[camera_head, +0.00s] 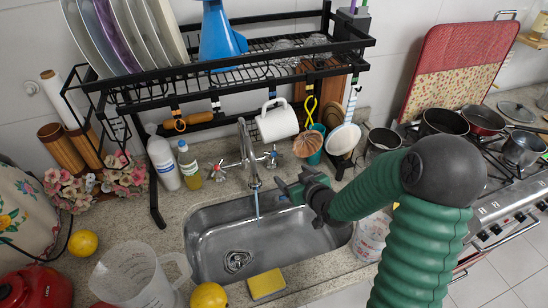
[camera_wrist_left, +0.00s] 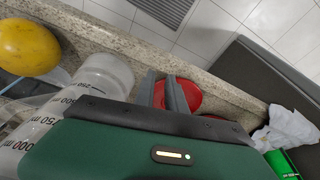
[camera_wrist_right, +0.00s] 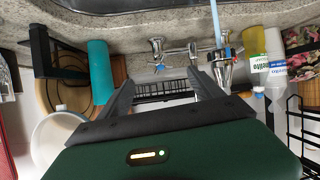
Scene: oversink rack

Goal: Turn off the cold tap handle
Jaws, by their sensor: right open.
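The tap (camera_head: 249,160) stands behind the sink, with a thin blue water stream (camera_head: 257,204) below its spout. The handle with a blue mark (camera_head: 272,157) is on the right of the spout; it also shows in the right wrist view (camera_wrist_right: 158,67). My right gripper (camera_head: 290,186) is open over the sink's back edge, in front of and right of that handle. In the right wrist view the handle lies between the fingers' directions, beyond the tips, with no contact visible. My left gripper (camera_wrist_left: 168,80) shows only in its wrist view, fingers close together; whether they meet is unclear.
The steel sink (camera_head: 215,265) is empty inside. Bottles (camera_head: 188,165) stand left of the tap, a teal cup (camera_head: 314,145) right. A clear jug (camera_head: 135,275) and yellow sponge (camera_head: 267,284) sit in front.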

